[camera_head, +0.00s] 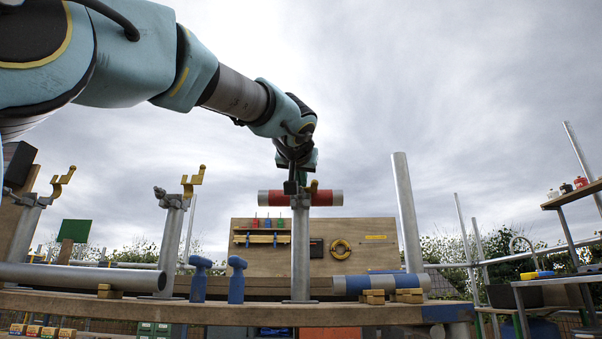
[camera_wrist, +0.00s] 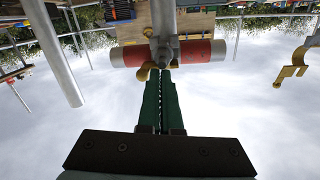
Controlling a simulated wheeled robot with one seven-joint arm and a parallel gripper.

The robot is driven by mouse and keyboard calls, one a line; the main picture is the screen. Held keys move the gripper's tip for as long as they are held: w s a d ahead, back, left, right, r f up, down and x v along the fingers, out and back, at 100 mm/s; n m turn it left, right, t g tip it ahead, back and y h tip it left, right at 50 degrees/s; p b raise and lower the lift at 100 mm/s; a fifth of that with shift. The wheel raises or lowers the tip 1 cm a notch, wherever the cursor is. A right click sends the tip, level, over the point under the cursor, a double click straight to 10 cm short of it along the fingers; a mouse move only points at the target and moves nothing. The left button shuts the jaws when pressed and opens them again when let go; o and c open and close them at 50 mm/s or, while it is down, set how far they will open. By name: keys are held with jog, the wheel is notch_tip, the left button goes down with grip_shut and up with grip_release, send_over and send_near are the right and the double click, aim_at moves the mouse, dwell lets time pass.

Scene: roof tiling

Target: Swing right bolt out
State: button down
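The right post (camera_head: 300,252) stands mid-picture in the head view. A red and grey tube (camera_head: 327,198) lies across its top; the wrist view also shows the tube (camera_wrist: 203,52). A brass-yellow bolt (camera_wrist: 145,72) sits at the clamp on the post's head, just beyond my fingertips in the wrist view. In the head view a small part of this bolt (camera_head: 313,187) shows beside my gripper (camera_head: 290,187). My gripper's green fingers (camera_wrist: 161,74) are together with only a thin line between them. Their tips overlap the bolt in view; contact is unclear.
Blue hammer-like tools (camera_head: 237,280) stand on the timber beam (camera_head: 200,307). A tall grey pole (camera_head: 408,215) rises at right. Open sky lies around my forearm.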

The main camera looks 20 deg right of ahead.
jog(key=b+v, duration=0.2)
jog(key=v, duration=0.8)
jog(key=shift+s, duration=0.25)
jog(key=shift+a, duration=0.15)
